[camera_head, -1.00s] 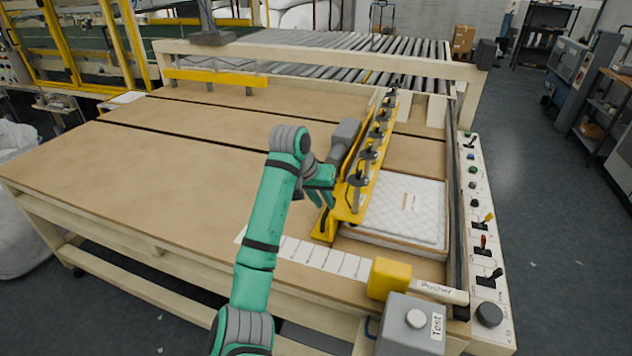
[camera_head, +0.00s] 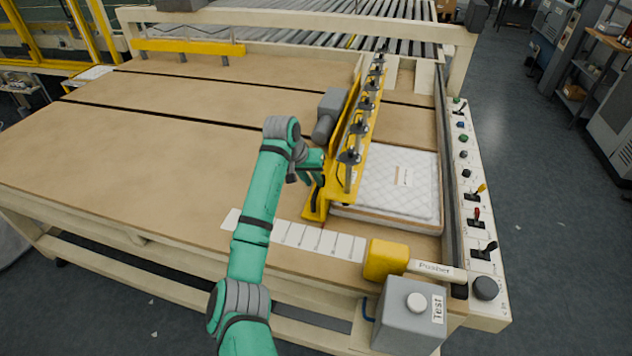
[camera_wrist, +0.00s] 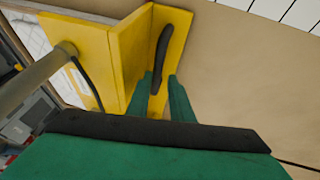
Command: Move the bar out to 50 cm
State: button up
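The yellow bar (camera_head: 353,135) stands across the right part of the table, with several dark upright fittings along it. Its near yellow foot (camera_head: 313,209) is beside a white marked strip (camera_head: 290,236) on the table's front edge; the numbers are unreadable. A white quilted pad (camera_head: 398,185) lies right of the bar. Contact with the handle is not clear.
A control panel (camera_head: 472,200) with levers and buttons runs along the right edge. A yellow block with a "Pusher" label (camera_head: 385,260) and a grey "Test" box (camera_head: 410,315) are at the front right. The brown tabletop (camera_head: 150,150) left of the bar is clear.

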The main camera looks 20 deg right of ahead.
jog(key=shift+w+d+f, duration=0.15)
jog(key=shift+d+f, duration=0.55)
jog(key=shift+c, duration=0.3)
jog(key=shift+w+a, duration=0.1)
grip_shut()
